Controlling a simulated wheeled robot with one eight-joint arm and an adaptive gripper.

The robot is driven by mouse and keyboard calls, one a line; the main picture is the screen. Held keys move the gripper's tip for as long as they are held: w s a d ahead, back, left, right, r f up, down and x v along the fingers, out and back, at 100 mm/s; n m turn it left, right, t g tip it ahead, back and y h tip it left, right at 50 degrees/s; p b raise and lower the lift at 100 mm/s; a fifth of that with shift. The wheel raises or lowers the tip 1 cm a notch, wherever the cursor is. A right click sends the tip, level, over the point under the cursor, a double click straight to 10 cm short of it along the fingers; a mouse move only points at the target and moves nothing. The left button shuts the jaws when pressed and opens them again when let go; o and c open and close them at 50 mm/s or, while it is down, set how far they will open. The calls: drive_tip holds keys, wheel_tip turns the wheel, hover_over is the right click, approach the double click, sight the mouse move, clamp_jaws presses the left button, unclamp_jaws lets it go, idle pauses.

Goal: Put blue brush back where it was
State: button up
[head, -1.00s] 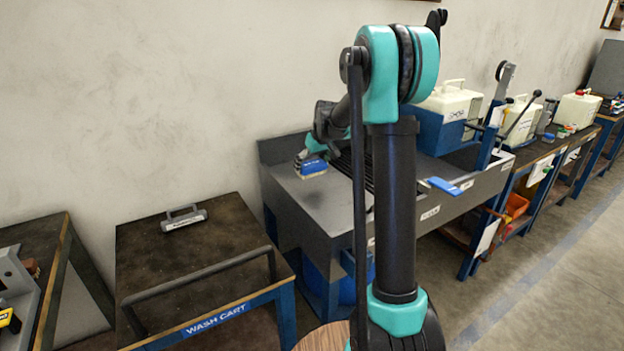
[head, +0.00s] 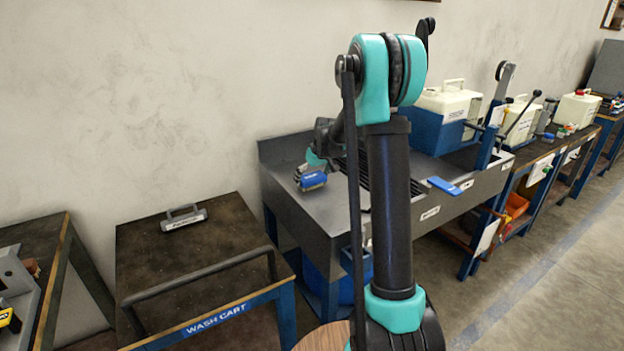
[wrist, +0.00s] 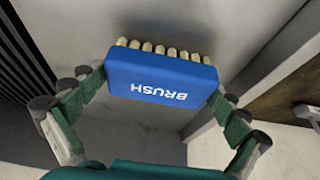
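The blue brush (wrist: 160,78) is between the two fingers of my gripper (wrist: 158,92) in the wrist view, with both fingers against its ends. Its word BRUSH reads upside down, and pale bristles stick out along its far edge. In the head view the brush (head: 312,181) shows at the left end of the grey sink bench (head: 310,205), with my gripper (head: 316,164) just behind it. It appears slightly above the bench top; the exact gap is hard to tell. My arm hides part of the bench.
The wash cart (head: 150,262), left of the bench, has a bar along its front and a grey handled block (head: 184,219) on top. A flat blue item (head: 445,186) lies on the bench's right part. White tanks (head: 448,101) stand farther right.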

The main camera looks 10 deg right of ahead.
drive_tip(key=v, duration=1.2)
drive_tip(key=shift+r, duration=0.1)
